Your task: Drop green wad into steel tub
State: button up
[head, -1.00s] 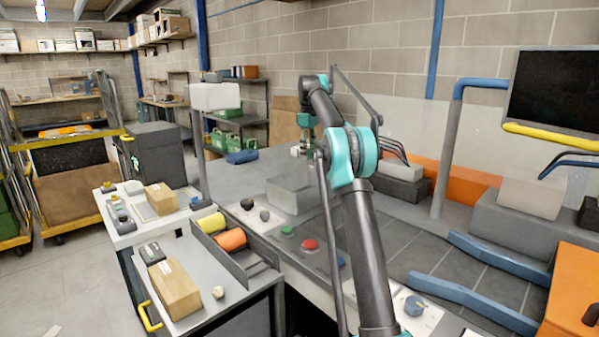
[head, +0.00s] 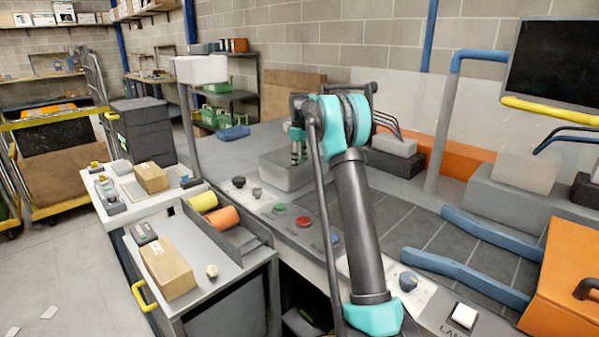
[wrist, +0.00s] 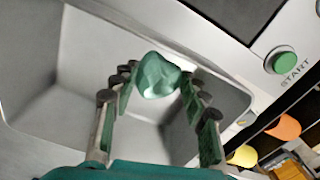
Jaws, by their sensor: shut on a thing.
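The green wad (wrist: 158,77) is a crumpled, shiny lump between the two fingers of my gripper (wrist: 156,84), which is shut on it. In the wrist view, the steel tub (wrist: 42,100) lies beneath the wad, with its grey walls and floor spreading around it. In the head view, the steel tub (head: 272,172) is sunk in the grey bench top, and my gripper (head: 298,158) hangs fingers down over its opening. The wad cannot be made out in the head view. How high it is above the tub floor is hard to tell.
A green start button (wrist: 284,62) sits beside the tub in the wrist view. A red button (head: 303,222) and knobs line the bench's front edge. Orange (head: 222,217) and yellow rolls lie in a rack at left. A white block (head: 394,144) stands behind.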

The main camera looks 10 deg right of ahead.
aim_at(300, 173)
jog(key=shift+f, duration=2.1)
jog(key=shift+f, duration=0.35)
jog(key=shift+f, duration=0.3)
jog(key=o, duration=0.8)
notch_tip(300, 173, up, 13)
jog(key=shift+r, duration=0.15)
